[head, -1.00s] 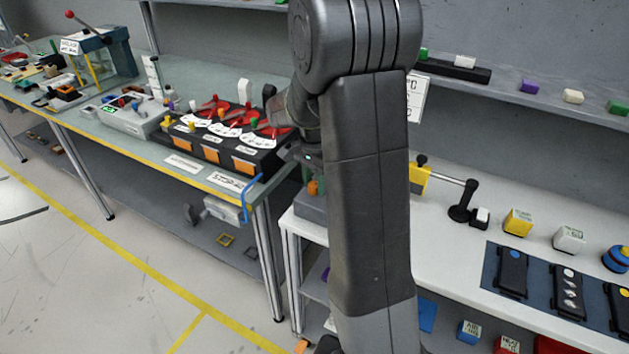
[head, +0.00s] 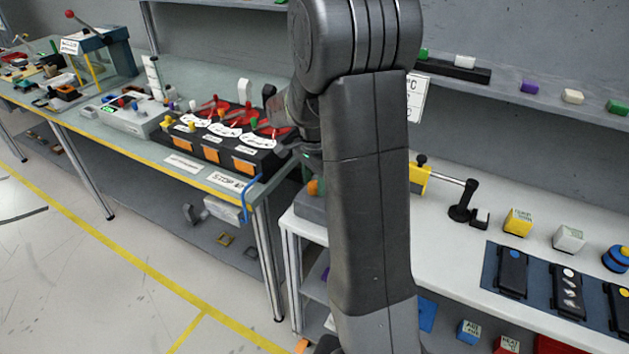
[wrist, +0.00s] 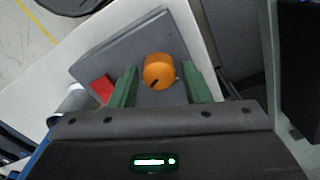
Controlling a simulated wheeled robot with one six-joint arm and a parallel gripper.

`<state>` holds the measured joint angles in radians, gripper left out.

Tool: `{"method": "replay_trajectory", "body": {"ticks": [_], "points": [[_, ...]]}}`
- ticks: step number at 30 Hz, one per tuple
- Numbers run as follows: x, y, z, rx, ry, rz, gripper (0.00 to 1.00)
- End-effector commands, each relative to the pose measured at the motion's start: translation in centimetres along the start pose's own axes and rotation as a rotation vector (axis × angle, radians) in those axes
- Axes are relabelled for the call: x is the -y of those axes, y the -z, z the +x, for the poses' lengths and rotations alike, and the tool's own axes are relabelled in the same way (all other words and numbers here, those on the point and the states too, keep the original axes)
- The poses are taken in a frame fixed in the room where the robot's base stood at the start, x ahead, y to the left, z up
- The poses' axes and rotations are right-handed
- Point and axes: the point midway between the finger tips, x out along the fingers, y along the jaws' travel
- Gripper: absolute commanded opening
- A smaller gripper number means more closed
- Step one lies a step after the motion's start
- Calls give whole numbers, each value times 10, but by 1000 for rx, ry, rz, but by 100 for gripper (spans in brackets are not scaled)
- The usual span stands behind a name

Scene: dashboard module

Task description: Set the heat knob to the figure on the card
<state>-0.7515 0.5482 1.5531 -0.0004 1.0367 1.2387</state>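The orange knob (wrist: 158,68) with a dark pointer mark sits on a grey panel (wrist: 115,62) in the wrist view. The mark points down and left. My gripper (wrist: 161,84) is open, its two green fingers on either side of the knob's near part with gaps showing. I cannot tell how far above the panel the fingertips are. In the head view the knob (head: 313,187) shows just left of my arm, which hides most of the panel (head: 309,207). A white card (head: 416,97) on the wall is partly behind my arm; only "°C" is legible, its figure hidden.
A red patch (wrist: 103,89) lies on the panel left of my fingers. A black post with a side arm (head: 461,208) stands on the white bench right of my arm. A black box with red levers (head: 222,140) stands on the left bench.

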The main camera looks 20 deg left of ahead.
Motion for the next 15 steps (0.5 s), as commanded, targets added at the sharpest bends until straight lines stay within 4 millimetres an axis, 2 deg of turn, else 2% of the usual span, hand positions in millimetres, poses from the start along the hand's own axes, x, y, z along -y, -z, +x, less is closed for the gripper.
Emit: {"method": "replay_trajectory", "body": {"ticks": [10, 15], "points": [[-1, 0, 0, 1, -2, -1, 54], [0, 0, -16, 0, 1, -1, 54]]}}
